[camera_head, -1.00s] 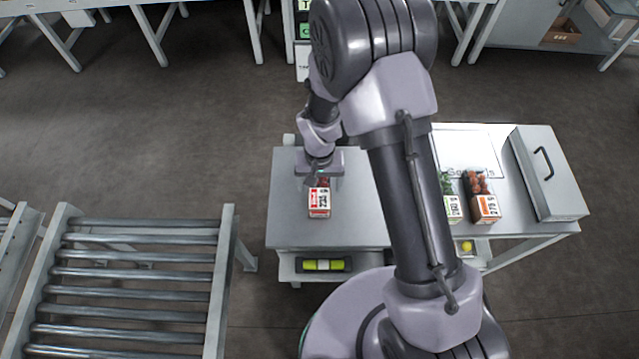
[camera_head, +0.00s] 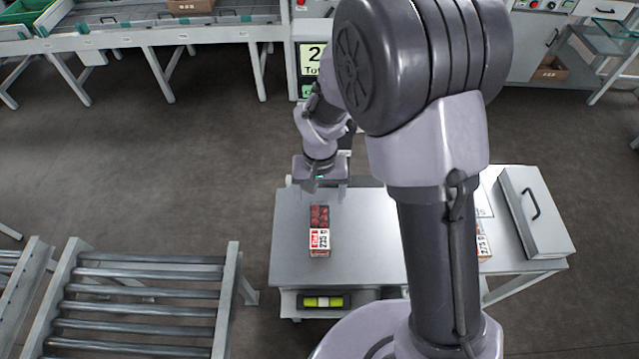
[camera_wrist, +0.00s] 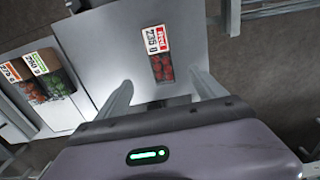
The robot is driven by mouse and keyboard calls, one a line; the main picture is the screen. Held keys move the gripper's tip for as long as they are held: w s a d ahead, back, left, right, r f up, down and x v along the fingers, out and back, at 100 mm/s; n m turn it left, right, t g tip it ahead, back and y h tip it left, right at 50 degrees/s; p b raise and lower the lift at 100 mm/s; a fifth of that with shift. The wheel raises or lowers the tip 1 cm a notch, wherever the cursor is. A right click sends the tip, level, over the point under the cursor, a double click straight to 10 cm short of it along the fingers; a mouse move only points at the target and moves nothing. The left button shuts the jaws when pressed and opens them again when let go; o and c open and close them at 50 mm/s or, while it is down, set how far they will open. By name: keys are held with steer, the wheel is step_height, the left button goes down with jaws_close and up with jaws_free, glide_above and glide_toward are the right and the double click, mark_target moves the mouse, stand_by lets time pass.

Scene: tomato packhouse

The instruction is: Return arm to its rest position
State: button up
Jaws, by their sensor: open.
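My gripper (camera_head: 322,190) is open and empty, raised above the far edge of the grey table (camera_head: 350,245). Its two spread fingers also show in the wrist view (camera_wrist: 160,90). A punnet of red tomatoes with a red-and-white label (camera_head: 319,230) lies on the table, in front of and below my gripper and apart from it. The same punnet shows in the wrist view (camera_wrist: 160,55), between and beyond the fingers. My arm hides part of the table's middle.
A punnet with an orange label (camera_head: 483,243) is partly hidden by my arm; in the wrist view it stands beside a green-labelled punnet (camera_wrist: 50,75). A grey case with a handle (camera_head: 533,213) sits at the right. A roller conveyor (camera_head: 140,310) is at the left. A display (camera_head: 312,60) stands behind.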

step_height(320, 180, up, 11)
steer(key=s+d+m+t, duration=0.1)
steer(key=d, duration=0.2)
steer(key=s+d+r+m+t+y, duration=0.1)
steer(key=s+d+r+t, duration=0.1)
steer(key=s+r, duration=0.5)
steer(key=s+d+r+m+t+y, duration=0.1)
steer(key=s+d+r+m+t, duration=0.1)
steer(key=s+r, duration=0.5)
steer(key=shift+s+d+r+t, duration=0.2)
steer(key=shift+s+d+t, duration=0.2)
steer(key=shift+s+d, duration=0.55)
